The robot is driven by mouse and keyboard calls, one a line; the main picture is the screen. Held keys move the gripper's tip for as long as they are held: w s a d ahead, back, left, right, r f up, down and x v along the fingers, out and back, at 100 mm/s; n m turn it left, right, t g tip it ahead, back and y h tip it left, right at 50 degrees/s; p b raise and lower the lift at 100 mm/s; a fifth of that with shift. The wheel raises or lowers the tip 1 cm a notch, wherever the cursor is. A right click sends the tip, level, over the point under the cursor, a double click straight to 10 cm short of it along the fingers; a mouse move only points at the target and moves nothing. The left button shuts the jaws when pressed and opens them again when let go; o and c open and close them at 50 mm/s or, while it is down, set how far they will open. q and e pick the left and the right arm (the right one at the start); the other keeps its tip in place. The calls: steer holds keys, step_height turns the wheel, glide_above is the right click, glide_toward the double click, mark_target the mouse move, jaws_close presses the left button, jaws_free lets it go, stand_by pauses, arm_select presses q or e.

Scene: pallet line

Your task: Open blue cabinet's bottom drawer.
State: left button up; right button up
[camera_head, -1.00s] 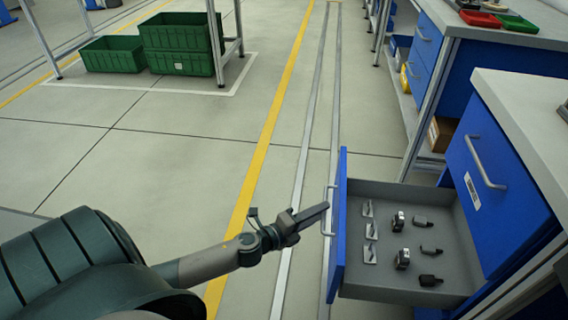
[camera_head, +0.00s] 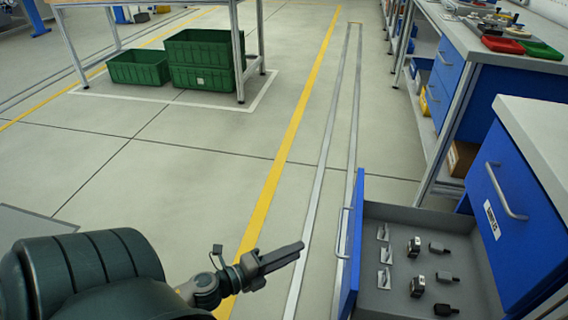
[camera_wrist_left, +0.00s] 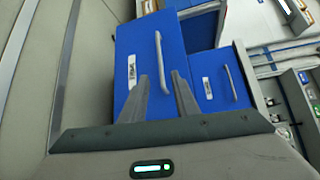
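The blue cabinet (camera_head: 518,208) stands at the right in the head view. Its bottom drawer (camera_head: 350,255) is pulled well out, with small metal parts in its grey tray. The drawer's bar handle (camera_head: 342,235) is on the front, facing my left gripper (camera_head: 300,247). That gripper is left of the handle, apart from it and empty. In the left wrist view its two fingers (camera_wrist_left: 160,76) are spread, with a blue front and its handle (camera_wrist_left: 160,62) beyond them. My right gripper is in neither view.
An upper drawer with handle (camera_head: 500,192) is closed above the open one. Another blue workbench (camera_head: 490,110) with red and green trays stands behind. Green crates (camera_head: 205,60) sit under a table at the back left. The floor left of the drawer is clear.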

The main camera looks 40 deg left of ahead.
arm_select(q)
steer(key=shift+v, duration=1.1)
